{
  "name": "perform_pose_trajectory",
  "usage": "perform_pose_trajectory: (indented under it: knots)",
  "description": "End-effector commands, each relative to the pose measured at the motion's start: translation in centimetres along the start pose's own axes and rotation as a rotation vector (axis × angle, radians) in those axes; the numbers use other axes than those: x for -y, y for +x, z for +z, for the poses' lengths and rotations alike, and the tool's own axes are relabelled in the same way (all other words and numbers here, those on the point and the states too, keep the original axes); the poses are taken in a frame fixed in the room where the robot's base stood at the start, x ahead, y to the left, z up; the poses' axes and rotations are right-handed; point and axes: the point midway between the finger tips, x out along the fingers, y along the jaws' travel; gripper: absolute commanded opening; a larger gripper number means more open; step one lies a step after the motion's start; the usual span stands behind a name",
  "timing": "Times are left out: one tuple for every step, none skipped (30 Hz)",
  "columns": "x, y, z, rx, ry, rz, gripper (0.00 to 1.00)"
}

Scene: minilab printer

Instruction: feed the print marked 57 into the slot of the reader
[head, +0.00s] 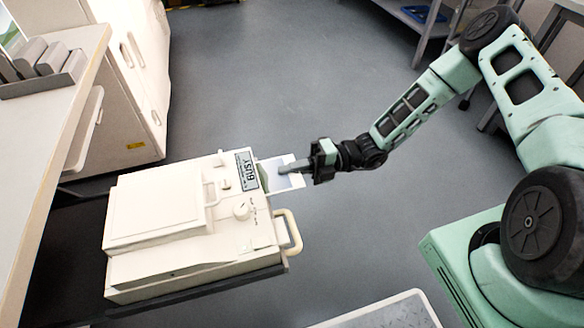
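The reader (190,225) is a cream box machine on a dark shelf, with a display (246,171) that reads BUSY, a knob and a yellow handle. A small print (288,183), white-edged with a bluish middle, sticks out at the reader's right side beside the display. Its left edge meets the reader's edge; how far it is in the slot I cannot tell, and the slot is hidden. My gripper (286,168) reaches in from the right, with its fingers shut on the print's outer part. The number on the print is not readable from here.
A white cabinet (135,85) stands behind the reader. A pale counter (60,125) with grey holders (45,65) runs along the left. A white-rimmed tray (428,308) shows at the bottom. The grey floor between is clear. Metal racks stand at the upper right.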

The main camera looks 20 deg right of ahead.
Motion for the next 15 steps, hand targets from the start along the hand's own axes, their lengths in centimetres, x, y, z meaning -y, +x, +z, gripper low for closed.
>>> perform_pose_trajectory:
  knots:
    - [-0.1, 0.2, 0.0, -0.001, 0.000, 0.001, 0.00]
    - [-0.1, 0.4, 0.0, -0.001, 0.000, 0.001, 0.00]
    - [-0.1, 0.5, 0.0, -0.001, 0.000, 0.000, 0.00]
    - [-0.1, 0.7, 0.0, -0.001, 0.000, 0.000, 0.00]
    - [-0.1, 0.8, 0.0, 0.000, 0.000, 0.000, 0.00]
    - [-0.1, 0.9, 0.0, 0.000, 0.000, 0.000, 0.00]
    - [-0.1, 1.1, 0.0, 0.000, 0.000, 0.000, 0.00]
    - [-0.1, 1.2, 0.0, 0.000, 0.001, 0.000, 0.00]
    - [-0.1, 1.4, 0.0, 0.000, 0.001, 0.000, 0.00]
    - [-0.1, 1.5, 0.0, 0.000, 0.001, 0.000, 0.00]
    - [-0.1, 1.7, 0.0, 0.000, 0.001, 0.000, 0.00]
    - [-0.1, 1.8, 0.0, 0.000, 0.001, 0.001, 0.00]
    - [-0.1, 2.0, 0.0, -0.001, 0.000, 0.001, 0.00]
    - [-0.1, 2.1, 0.0, -0.001, 0.000, 0.001, 0.00]
    - [-0.1, 2.3, 0.0, -0.001, 0.000, 0.001, 0.00]
